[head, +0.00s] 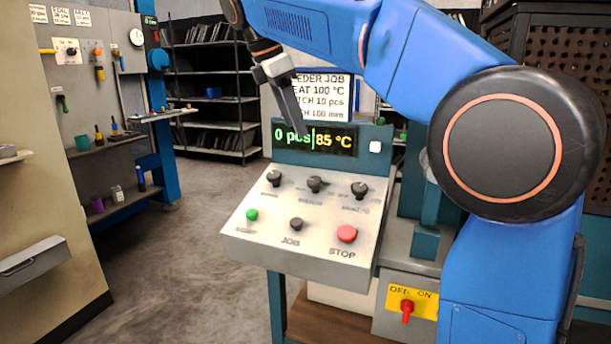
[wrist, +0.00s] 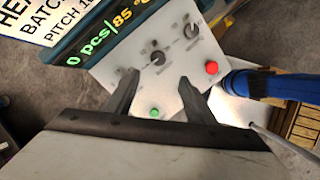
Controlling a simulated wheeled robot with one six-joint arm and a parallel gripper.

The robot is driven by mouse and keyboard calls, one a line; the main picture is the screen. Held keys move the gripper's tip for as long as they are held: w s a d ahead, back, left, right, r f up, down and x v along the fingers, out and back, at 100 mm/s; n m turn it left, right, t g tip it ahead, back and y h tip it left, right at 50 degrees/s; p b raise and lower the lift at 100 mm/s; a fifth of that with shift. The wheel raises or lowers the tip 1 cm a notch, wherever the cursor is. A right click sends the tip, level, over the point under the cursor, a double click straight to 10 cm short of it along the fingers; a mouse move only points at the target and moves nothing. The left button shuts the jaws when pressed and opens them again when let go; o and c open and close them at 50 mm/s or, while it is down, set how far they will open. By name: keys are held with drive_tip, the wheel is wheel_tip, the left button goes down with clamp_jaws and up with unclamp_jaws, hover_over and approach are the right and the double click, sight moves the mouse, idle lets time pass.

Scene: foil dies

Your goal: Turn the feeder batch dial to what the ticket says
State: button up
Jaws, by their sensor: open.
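The ticket (head: 322,97) reads FEEDER JOB, heat 100 °C, batch 10 pcs, pitch 100 mm; my gripper covers its left edge. The display (head: 315,139) shows 0 pcs and 85 °C. The sloped panel (head: 240,243) has three black dials in a row: left (head: 273,179), middle (head: 315,184) and right (head: 359,190). Their labels are too blurred to read, so I cannot tell which is batch. My gripper (head: 297,128) is open and empty, above the panel in front of the display. In the wrist view my fingers (wrist: 159,80) stand apart, the left one partly hiding a dial.
Below the dials are a green button (head: 251,215), a black JOB button (head: 296,224) and a red STOP button (head: 347,233). A yellow OFF/ON plate (head: 424,296) with a red switch is lower right. Shelves (head: 212,92) stand behind; open floor (head: 180,250) lies left.

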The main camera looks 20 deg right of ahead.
sight(314, 179)
drive_tip(key=x, duration=1.6)
drive_tip(key=shift+w+f, duration=0.35)
drive_tip(key=shift+f, duration=0.1)
drive_tip(key=c, duration=1)
